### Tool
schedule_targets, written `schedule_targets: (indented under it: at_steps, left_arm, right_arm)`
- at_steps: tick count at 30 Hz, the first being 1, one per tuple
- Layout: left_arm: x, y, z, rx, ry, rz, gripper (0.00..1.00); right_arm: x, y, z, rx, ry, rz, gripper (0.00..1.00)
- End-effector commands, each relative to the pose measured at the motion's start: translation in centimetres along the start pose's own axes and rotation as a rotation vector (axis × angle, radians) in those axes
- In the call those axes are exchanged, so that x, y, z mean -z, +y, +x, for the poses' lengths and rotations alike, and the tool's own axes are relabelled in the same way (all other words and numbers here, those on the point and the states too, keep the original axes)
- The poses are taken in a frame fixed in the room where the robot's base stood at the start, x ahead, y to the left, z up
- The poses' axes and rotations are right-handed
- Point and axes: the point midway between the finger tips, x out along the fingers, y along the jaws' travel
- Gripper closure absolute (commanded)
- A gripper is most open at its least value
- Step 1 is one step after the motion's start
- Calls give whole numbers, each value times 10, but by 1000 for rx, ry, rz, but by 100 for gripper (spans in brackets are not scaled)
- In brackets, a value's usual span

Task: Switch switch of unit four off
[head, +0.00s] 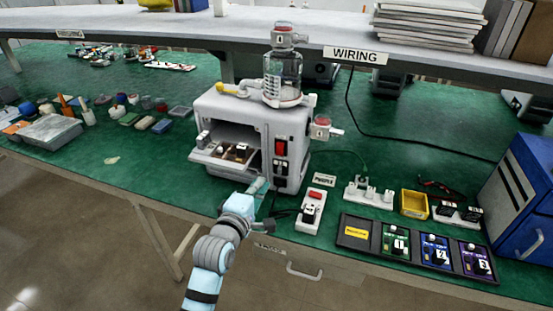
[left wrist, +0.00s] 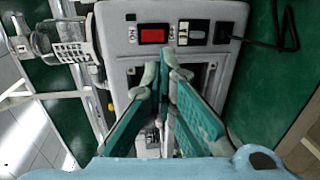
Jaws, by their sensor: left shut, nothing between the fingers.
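A pale grey machine (head: 255,150) stands on the green bench top with a clear canister (head: 283,75) above it. Its front right panel carries a red switch (head: 281,148) with darker controls below. In the left wrist view the panel shows a red rocker switch (left wrist: 153,35) beside a smaller pale and dark switch (left wrist: 194,32). My left gripper (head: 264,185) is shut and empty, low in front of the machine. In the left wrist view its fingertips (left wrist: 164,70) point toward the panel, seemingly apart from the switches. My right gripper is not in view.
A white box with a red switch (head: 313,200) stands right of my gripper. Beyond it are a white socket strip (head: 369,194), a yellow bin (head: 413,204), a tray of numbered modules (head: 358,232) and a blue cabinet (head: 525,190). The machine's open drawer (head: 215,155) juts out left.

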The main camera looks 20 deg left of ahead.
Motion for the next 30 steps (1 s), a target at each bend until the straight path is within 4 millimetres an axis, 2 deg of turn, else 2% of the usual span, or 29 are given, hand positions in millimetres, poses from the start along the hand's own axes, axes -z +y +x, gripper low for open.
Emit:
schedule_targets:
  at_steps: [5, 8, 21, 25, 30]
  left_arm:
    - [0, -1, 4, 1, 0, 1, 100]
    - [0, -2, 15, 1, 0, 2, 100]
    - [0, -3, 106, 1, 0, 3, 100]
    - [0, -3, 127, 2, 0, 3, 100]
    - [0, -2, 139, 2, 0, 3, 100]
  right_arm:
    - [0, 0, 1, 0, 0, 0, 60]
    - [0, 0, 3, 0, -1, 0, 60]
    - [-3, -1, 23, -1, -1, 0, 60]
    - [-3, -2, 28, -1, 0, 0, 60]
    - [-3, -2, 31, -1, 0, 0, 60]
